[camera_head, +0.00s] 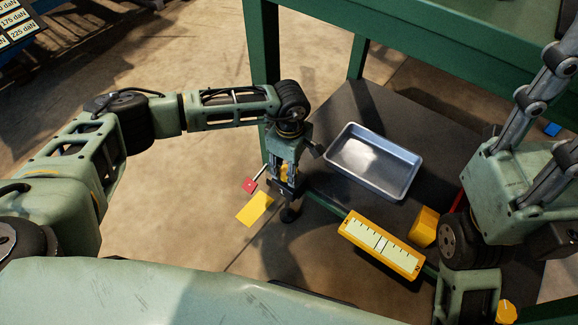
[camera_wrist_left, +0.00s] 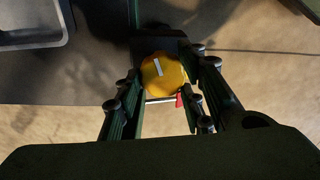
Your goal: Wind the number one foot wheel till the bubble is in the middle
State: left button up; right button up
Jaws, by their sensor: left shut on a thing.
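The yellow foot wheel (camera_wrist_left: 163,73), with a white mark on its top, sits between the fingers of my left gripper (camera_wrist_left: 163,88) in the left wrist view. In the head view my left gripper (camera_head: 284,185) points down at the frame's corner foot and is shut on the wheel, mostly hiding it. The yellow level (camera_head: 382,244) with a pale scale lies on the frame's front edge.
A grey metal tray (camera_head: 374,162) lies on the dark lower shelf (camera_head: 352,105). A yellow block (camera_head: 424,227) stands right of the level. A yellow tag (camera_head: 254,208) and a red piece (camera_head: 250,186) are beside the foot. Green posts rise behind.

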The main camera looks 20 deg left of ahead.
pick_arm(q)
jog(key=shift+w+r, duration=0.15)
jog(key=shift+w, duration=0.2)
jog(key=o, duration=0.8)
jog(key=shift+c, duration=0.2)
jog(key=o, duration=0.3)
jog(key=shift+s, duration=0.15)
notch_tip(320, 180, up, 12)
jog(key=shift+f, duration=0.1)
